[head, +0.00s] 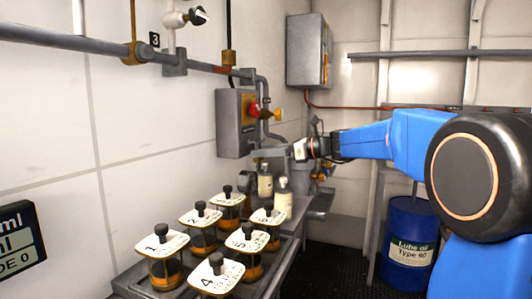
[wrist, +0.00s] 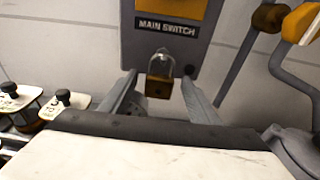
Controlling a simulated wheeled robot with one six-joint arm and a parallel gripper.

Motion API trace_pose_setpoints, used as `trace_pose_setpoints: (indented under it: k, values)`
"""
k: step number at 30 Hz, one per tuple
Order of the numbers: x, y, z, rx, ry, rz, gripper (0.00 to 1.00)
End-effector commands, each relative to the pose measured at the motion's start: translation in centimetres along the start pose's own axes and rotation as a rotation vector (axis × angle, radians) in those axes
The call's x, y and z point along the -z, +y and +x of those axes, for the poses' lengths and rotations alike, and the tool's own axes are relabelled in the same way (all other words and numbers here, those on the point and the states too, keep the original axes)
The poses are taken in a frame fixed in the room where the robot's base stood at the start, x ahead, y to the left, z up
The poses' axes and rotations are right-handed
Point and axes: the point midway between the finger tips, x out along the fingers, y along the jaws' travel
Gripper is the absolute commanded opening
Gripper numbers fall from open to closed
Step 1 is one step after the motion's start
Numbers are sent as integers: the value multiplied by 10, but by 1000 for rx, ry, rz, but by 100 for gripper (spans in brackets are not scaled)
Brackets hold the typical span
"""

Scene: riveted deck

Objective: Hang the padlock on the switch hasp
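The padlock (wrist: 159,87) has a brass-brown body and a light metal shackle on top. In the wrist view it is upright against the lower part of the grey switch box (wrist: 203,52), under the MAIN SWITCH label. The hasp is not distinct, and I cannot tell whether the shackle passes through it. My gripper (wrist: 160,86) is open, its two grey fingers on either side of the padlock with a visible gap on each side. In the head view my gripper (head: 262,153) is just below and right of the switch box (head: 229,125); the padlock is not distinguishable there.
A red and yellow switch handle (head: 262,114) juts from the box. Jars with numbered white lids (head: 203,216) stand on a bench below, with two bottles (head: 283,198) behind. Pipes (head: 263,98) run beside the box. A blue drum (head: 408,243) stands at right.

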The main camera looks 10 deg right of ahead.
Motion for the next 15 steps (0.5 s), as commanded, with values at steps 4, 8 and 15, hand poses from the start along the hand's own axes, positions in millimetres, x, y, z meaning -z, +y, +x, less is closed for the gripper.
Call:
trace_pose_setpoints:
  k: [4,8,15]
  values:
    - [0,0,0,0,0,0,57]
    - [0,0,0,0,0,0,57]
    - [0,0,-18,2,-1,0,57]
